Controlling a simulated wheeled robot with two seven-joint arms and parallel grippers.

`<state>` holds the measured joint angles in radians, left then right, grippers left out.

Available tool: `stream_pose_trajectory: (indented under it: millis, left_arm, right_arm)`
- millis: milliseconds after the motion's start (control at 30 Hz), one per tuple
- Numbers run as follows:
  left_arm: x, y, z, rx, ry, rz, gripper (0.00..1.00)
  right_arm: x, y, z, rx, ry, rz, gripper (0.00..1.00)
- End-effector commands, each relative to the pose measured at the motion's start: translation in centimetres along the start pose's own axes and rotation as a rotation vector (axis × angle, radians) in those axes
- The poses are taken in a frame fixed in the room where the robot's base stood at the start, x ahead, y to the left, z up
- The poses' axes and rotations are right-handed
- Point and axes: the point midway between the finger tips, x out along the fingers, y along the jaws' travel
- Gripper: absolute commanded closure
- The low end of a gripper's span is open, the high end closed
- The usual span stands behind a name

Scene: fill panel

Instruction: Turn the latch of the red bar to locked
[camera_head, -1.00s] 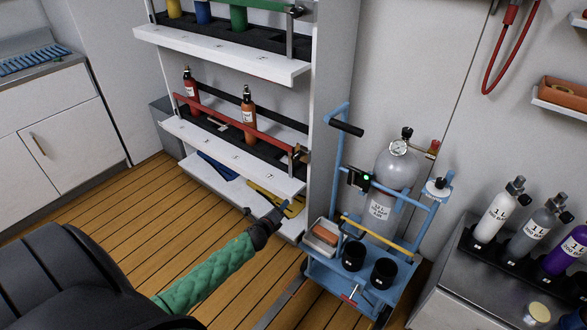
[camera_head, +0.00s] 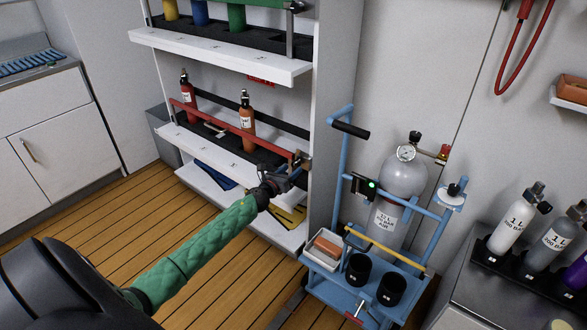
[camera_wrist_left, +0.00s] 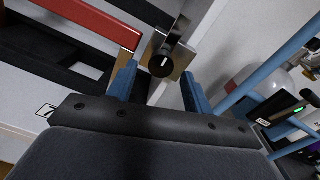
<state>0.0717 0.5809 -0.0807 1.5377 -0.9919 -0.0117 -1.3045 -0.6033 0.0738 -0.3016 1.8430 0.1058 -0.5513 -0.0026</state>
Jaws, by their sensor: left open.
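The red bar (camera_head: 232,127) runs across the front of the middle shelf, and its right end also shows in the left wrist view (camera_wrist_left: 90,17). Its latch (camera_wrist_left: 160,66) sits at the bar's right end, a black round knob with a white mark on a metal plate; it is small in the head view (camera_head: 301,160). My left gripper (camera_head: 290,178) is just below and in front of the latch. In the left wrist view its two blue fingers (camera_wrist_left: 160,88) are apart, with the knob between and beyond their tips. I cannot tell whether they touch it. My right gripper is not in view.
Two bottles, red (camera_head: 185,88) and orange (camera_head: 247,112), stand behind the bar. A blue trolley (camera_head: 340,280) with a grey cylinder (camera_head: 400,180) stands close to the right of the shelf. The wooden floor (camera_head: 100,215) is clear at left.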

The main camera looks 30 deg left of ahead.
Motion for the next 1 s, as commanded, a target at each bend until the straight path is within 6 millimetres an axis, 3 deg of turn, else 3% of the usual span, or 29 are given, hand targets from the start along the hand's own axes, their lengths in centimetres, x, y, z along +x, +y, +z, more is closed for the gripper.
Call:
stream_pose_trajectory:
  millis: [233, 633, 867, 1000]
  left_arm:
    - [2.1, 0.1, 0.1, 0.0, -0.001, 0.001, 0.49]
    - [2.5, 0.0, 0.0, 0.0, 0.0, 0.001, 0.49]
    - [2.5, 0.0, 0.0, 0.0, 0.0, 0.001, 0.94]
    - [2.5, 0.0, 0.0, -0.003, 0.0, 0.001, 0.94]
  right_arm:
    - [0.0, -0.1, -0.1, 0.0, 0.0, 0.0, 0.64]
    - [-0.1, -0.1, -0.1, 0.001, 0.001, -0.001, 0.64]
    - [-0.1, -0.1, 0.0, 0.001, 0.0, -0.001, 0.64]
    - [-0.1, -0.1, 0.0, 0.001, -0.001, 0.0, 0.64]
